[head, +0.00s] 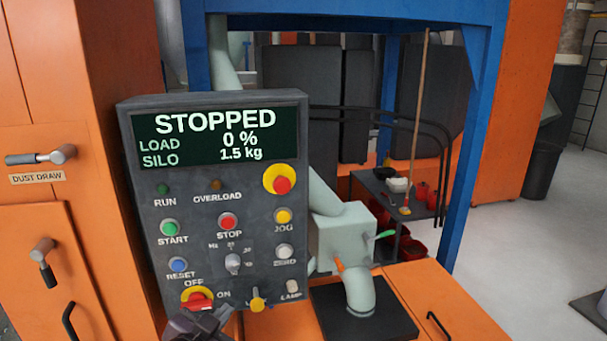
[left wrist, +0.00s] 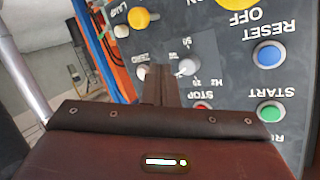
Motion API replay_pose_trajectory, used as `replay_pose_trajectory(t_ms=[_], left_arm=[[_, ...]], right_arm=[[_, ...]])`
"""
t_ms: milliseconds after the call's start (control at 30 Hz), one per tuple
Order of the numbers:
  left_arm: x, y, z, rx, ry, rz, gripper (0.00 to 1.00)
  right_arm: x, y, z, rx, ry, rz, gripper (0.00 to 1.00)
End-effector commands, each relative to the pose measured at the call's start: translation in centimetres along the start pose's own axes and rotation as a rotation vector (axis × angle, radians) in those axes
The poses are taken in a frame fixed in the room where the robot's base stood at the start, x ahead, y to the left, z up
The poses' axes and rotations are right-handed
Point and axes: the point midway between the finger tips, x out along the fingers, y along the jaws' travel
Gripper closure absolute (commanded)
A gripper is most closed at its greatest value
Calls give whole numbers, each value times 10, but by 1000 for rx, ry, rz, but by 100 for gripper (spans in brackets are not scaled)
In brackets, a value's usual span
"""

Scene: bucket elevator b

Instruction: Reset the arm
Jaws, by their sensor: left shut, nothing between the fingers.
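My left gripper (head: 203,325) shows at the bottom of the head view, in front of the lower edge of the grey control panel (head: 140,200). Its fingers are shut with nothing between them. In the left wrist view the shut fingers (left wrist: 161,85) point at the panel face, which appears turned over there. The panel display (head: 214,133) reads STOPPED, LOAD 0 %, SILO 1.5 kg. The red and yellow OFF/ON switch (head: 197,299) sits just above the gripper. The blue RESET button (head: 178,265) is left of the selector knob (head: 233,263). My right gripper is not in view.
Orange cabinets with handles (head: 40,156) stand at the left. A pale spout (head: 359,293) rises from a black plate (head: 385,320) at the lower right. A blue frame (head: 468,140) stands behind, with a dark shelf (head: 372,186) holding red containers. Open floor (head: 530,240) lies at the right.

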Motion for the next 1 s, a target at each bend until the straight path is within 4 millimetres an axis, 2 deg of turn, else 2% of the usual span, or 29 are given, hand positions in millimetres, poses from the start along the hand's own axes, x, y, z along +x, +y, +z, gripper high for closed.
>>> replay_pose_trajectory(t_ms=[33, 100, 200, 400, 633, 867, 1000], left_arm=[[-14, 16, 27, -67, -124, 4, 100], [-32, 30, 58, -125, -278, 11, 100], [-59, 48, 91, -188, -460, 30, 100], [-112, 76, 134, -283, -737, 79, 100], [-172, 103, 164, -374, -997, 149, 100], [-138, 126, 222, -365, -1021, 158, 100], [-122, 144, 264, -363, -1037, 165, 100]], right_arm=[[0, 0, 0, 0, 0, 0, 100], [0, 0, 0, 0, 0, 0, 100], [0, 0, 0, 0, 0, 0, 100], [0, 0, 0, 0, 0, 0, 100], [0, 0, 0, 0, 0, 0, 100], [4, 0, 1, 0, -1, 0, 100], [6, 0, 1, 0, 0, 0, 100]])
